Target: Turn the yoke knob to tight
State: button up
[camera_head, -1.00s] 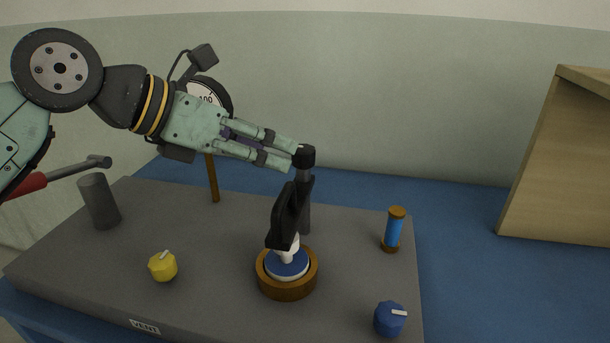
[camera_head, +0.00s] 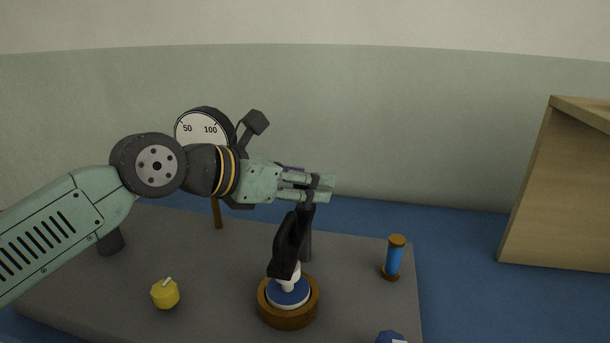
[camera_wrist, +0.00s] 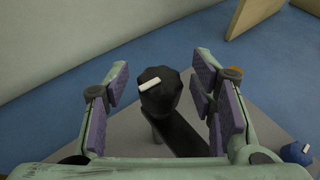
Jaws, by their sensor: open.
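The yoke knob (camera_wrist: 160,92) is black and faceted, with a white pointer bar on top. It sits at the top of a black yoke (camera_head: 290,245) on a post. My gripper (camera_head: 318,187) is level at the top of the yoke, and its fingers largely hide the knob in the head view. In the wrist view my open gripper (camera_wrist: 162,88) has one finger on each side of the knob, with a gap visible on both sides. I see no tight mark.
Below the yoke is a round brown base (camera_head: 288,313) with a blue and white disc. A yellow knob (camera_head: 165,293), a blue cylinder (camera_head: 393,258) and a blue knob (camera_head: 390,337) stand around it. A dial gauge (camera_head: 203,130) is behind my arm. A wooden panel (camera_head: 555,190) stands right.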

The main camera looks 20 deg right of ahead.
jog(key=shift+d, duration=0.1)
jog(key=shift+c, duration=0.3)
jog(key=c, duration=1.1)
jog(key=shift+f+n+t+b, duration=0.3)
jog(key=shift+f+b, duration=0.05)
jog(key=shift+b, duration=0.7)
jog(key=shift+r+b, duration=0.35)
